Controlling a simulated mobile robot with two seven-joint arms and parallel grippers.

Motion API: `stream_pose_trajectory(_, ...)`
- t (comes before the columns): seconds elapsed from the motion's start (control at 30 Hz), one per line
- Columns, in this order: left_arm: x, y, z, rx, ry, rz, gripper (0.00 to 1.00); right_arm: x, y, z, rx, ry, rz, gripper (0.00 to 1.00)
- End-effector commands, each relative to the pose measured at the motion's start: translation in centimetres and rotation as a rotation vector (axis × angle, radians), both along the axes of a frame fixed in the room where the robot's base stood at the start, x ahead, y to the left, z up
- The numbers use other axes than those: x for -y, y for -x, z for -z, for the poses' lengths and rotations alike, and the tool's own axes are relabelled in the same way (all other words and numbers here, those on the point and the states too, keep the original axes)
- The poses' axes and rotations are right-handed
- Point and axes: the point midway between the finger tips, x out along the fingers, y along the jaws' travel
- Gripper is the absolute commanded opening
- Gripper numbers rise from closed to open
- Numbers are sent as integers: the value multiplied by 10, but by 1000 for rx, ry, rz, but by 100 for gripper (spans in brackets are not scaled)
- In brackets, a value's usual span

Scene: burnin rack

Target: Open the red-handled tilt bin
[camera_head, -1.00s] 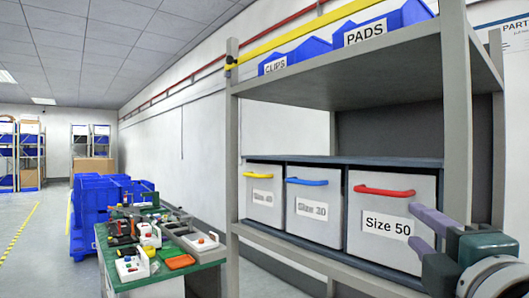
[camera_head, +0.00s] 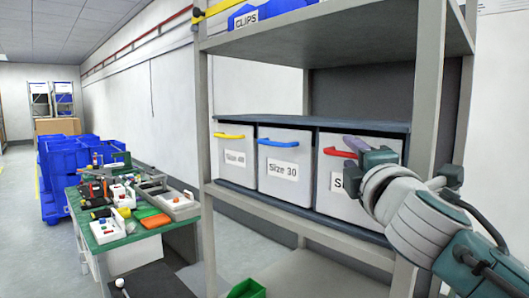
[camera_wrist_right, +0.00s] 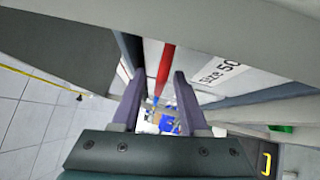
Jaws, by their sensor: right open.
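The red-handled tilt bin (camera_head: 328,203) is the right one of three grey bins on the rack shelf. Its front looks upright and closed. Its red handle (camera_head: 338,153) is partly hidden by my right gripper (camera_head: 352,146), which is at the bin's front. In the right wrist view, the gripper (camera_wrist_right: 158,88) is open. The red handle (camera_wrist_right: 166,62) appears between its two purple fingers, with a gap on each side. I cannot tell how far the fingers reach past it. The Size 50 label (camera_wrist_right: 219,70) shows right of the fingers. My left gripper is out of view.
Left of it are the blue-handled Size 30 bin (camera_head: 283,185) and the yellow-handled bin (camera_head: 235,173). The rack's grey front post (camera_head: 424,125) stands close to my right arm. A cluttered green workbench (camera_head: 120,236) is at left. A green tray (camera_head: 246,289) is low down.

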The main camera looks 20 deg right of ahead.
Motion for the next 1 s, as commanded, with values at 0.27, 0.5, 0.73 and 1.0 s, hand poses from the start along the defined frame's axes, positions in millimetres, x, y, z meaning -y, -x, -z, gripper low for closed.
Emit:
stream_pose_trajectory(0.27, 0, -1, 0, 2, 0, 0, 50, 0, 0, 0, 0, 0, 0, 31)
stream_pose_trajectory(0.5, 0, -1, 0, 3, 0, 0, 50, 0, 0, 0, 0, 0, 0, 4)
stream_pose_trajectory(0.73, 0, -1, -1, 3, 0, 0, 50, 0, 0, 0, 0, 0, 0, 0)
stream_pose_trajectory(1.0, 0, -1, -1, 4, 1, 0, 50, 0, 0, 0, 0, 0, 0, 0)
